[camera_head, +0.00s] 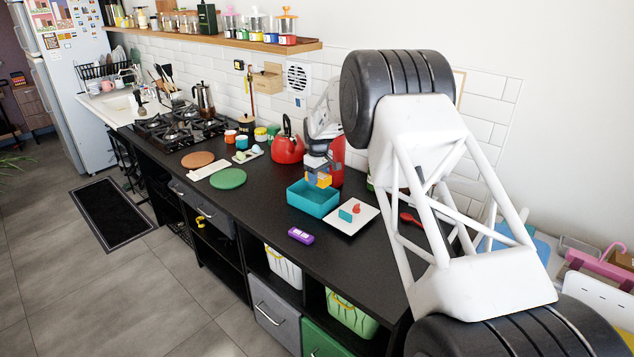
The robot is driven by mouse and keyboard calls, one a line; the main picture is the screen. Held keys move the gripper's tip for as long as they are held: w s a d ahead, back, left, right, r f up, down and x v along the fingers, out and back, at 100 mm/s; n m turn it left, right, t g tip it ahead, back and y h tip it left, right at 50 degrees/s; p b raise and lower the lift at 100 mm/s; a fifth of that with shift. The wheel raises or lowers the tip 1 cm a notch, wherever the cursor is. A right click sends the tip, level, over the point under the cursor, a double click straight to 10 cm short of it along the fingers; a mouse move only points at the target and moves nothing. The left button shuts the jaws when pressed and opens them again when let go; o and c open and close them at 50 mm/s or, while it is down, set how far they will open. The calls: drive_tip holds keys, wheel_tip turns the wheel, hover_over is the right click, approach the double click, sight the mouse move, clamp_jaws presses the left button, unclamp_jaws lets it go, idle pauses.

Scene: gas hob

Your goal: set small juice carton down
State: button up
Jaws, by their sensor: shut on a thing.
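My gripper (319,174) is at the end of my arm, above the back part of a teal open box (313,202) on the black counter. It is shut on a small orange and yellow block-shaped thing (323,181), which I take to be the small juice carton. The gripper hides part of it. The carton is over or just inside the box's back rim; I cannot tell whether it touches the box.
A white square plate (352,218) with small red and teal pieces stands right of the box. A red kettle (288,148) stands behind left. A purple item (300,235) lies in front. The counter between the green disc (228,179) and the box is clear.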

drive_tip(key=shift+w+a+f, duration=0.15)
drive_tip(key=shift+w, duration=1.25)
drive_tip(key=shift+f, duration=0.1)
drive_tip(key=shift+f, duration=1.65)
drive_tip(key=shift+f, duration=0.5)
